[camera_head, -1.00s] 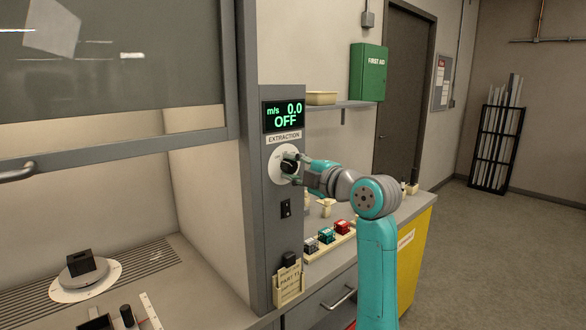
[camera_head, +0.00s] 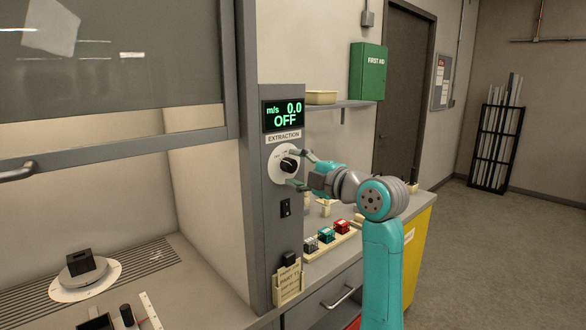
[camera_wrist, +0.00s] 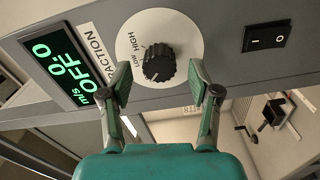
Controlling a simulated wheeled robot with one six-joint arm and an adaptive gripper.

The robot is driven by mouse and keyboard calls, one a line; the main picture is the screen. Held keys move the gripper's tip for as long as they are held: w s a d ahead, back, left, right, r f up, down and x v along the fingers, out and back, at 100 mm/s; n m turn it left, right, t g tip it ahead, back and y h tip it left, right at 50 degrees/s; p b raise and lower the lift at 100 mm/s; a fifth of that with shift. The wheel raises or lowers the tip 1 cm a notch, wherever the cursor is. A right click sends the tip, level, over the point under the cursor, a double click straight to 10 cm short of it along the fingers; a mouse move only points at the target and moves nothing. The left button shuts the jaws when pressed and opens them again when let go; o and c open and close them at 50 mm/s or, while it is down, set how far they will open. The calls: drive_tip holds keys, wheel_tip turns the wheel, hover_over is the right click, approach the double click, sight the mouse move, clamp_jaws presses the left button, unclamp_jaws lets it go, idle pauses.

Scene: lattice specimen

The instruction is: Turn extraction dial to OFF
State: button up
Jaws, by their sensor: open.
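The extraction dial is a black ribbed knob (camera_head: 289,164) on a white round plate (camera_head: 281,155) on the grey post; it also shows in the wrist view (camera_wrist: 159,64), with LOW and HIGH marks beside it. The display (camera_head: 284,115) above it reads m/s 0.0 and OFF; it shows sideways in the wrist view (camera_wrist: 64,66). My gripper (camera_head: 302,170) is open in front of the dial. In the wrist view its fingertips (camera_wrist: 161,85) stand apart on either side, just short of the knob, with nothing between them. The knob's pointer is hard to make out.
A rocker switch (camera_head: 285,207) sits on the post below the dial. A small card holder (camera_head: 288,285) is lower down. The fume hood sash (camera_head: 110,150) is at left. A rack of coloured blocks (camera_head: 333,240) stands on the bench behind my arm.

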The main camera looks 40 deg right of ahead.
drive_tip(key=s, duration=1)
drive_tip(key=shift+s+d, duration=0.15)
drive_tip(key=shift+s, duration=0.15)
idle(1.0)
